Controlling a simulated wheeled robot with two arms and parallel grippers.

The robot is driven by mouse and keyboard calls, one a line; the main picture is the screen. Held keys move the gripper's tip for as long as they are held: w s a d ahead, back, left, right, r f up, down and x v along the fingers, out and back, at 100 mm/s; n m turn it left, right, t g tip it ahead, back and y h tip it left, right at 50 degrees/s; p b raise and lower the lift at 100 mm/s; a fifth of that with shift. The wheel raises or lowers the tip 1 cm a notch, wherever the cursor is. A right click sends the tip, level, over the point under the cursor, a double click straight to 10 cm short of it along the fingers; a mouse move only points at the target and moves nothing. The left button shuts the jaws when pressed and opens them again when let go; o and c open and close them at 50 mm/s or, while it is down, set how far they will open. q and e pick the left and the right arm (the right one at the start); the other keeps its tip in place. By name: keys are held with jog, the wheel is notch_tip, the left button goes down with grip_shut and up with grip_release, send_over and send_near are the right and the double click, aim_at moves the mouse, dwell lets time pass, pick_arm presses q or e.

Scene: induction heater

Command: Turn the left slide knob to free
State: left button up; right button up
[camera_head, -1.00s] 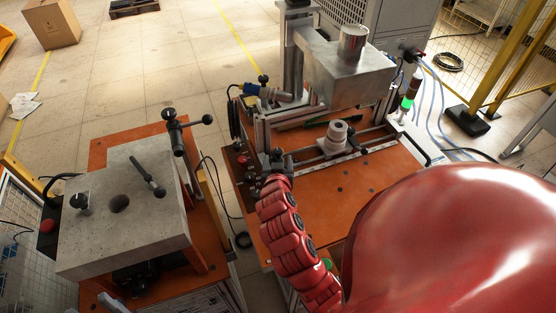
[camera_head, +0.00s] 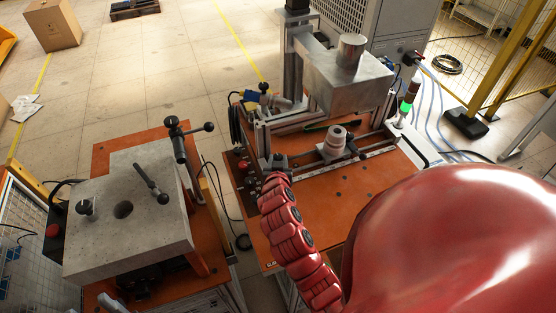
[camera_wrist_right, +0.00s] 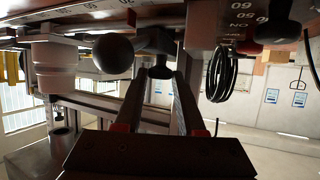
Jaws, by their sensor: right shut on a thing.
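The left slide knob (camera_wrist_right: 157,42) is a black lever knob at the slide rail. In the right wrist view, which looks upside down, it lies at the fingertips. My right gripper (camera_wrist_right: 160,76) is shut on its black end, with a finger on each side. In the head view, the right gripper (camera_head: 276,164) shows small and dark at the left end of the rail (camera_head: 310,157); red arm links hide part of it. Which way the knob points is unclear there. My left gripper is not in view.
A black ball knob (camera_wrist_right: 112,53) hangs beside the fingers in the wrist view. A pale stacked cylinder (camera_head: 335,140) sits on the slide. The metal heater box (camera_head: 345,80) stands behind it. A grey machine block (camera_head: 125,235) stands left; the front orange plate (camera_head: 340,205) is clear.

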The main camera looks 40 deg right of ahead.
grip_shut()
jog(key=shift+r, duration=0.1)
